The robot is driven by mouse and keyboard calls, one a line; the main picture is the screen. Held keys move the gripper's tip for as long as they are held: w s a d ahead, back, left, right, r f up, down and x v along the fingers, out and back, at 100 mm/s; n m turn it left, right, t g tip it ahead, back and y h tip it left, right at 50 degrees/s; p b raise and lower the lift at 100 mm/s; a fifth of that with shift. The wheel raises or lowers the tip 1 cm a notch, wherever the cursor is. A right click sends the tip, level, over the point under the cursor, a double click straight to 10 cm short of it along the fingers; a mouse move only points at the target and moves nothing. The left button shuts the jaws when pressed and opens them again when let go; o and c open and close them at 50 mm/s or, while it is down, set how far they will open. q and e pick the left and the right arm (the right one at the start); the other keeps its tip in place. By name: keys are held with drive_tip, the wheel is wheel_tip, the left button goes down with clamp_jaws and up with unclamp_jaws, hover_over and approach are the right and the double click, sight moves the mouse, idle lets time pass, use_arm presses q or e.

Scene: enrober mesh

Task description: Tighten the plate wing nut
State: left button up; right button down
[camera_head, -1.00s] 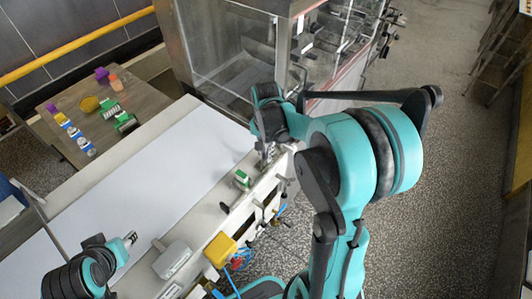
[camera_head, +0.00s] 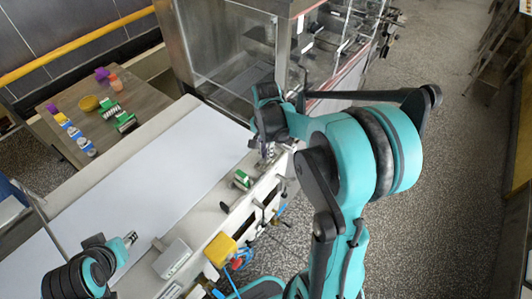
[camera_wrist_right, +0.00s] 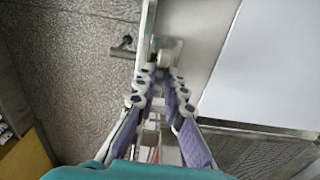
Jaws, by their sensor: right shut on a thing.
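My right gripper (camera_head: 267,153) is at the far end of the machine's side rail, pointing down, in the head view. In the right wrist view its purple-padded fingers (camera_wrist_right: 165,85) are closed in with a narrow gap between them, shut on a small part taken to be the plate wing nut. The nut is mostly hidden between the fingertips, so its wings and how far it is turned cannot be made out. A pale metal block (camera_wrist_right: 170,50) lies just beyond the fingertips. My left gripper (camera_head: 130,239) hangs over the near left of the white belt, apart from the nut; its jaws are too small to read.
The white belt (camera_head: 150,165) is clear. A green-and-white part (camera_head: 242,179), a grey box (camera_head: 172,257) and a yellow box (camera_head: 220,250) sit along the rail. A glass-sided cabinet (camera_head: 225,50) stands behind my right gripper. A side table (camera_head: 145,100) holds several small items.

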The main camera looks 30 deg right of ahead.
drive_tip(key=c, duration=1.6)
unclamp_jaws()
drive_tip(key=shift+r, duration=0.1)
wheel_tip(320, 180, up, 12)
use_arm(q)
wheel_tip(320, 180, down, 5)
drive_tip(key=b, duration=0.4)
drive_tip(key=shift+r+b, duration=0.15)
drive_tip(key=shift+b, duration=0.25)
use_arm(e)
drive_tip(key=s+a+f+n+t, duration=0.7)
drive_tip(key=s+a+n, duration=0.3)
drive_tip(key=n, duration=0.3)
drive_tip(key=shift+s+a+f+n, duration=0.3)
drive_tip(key=shift+s+f, duration=0.3)
drive_tip(key=shift+s, duration=0.2)
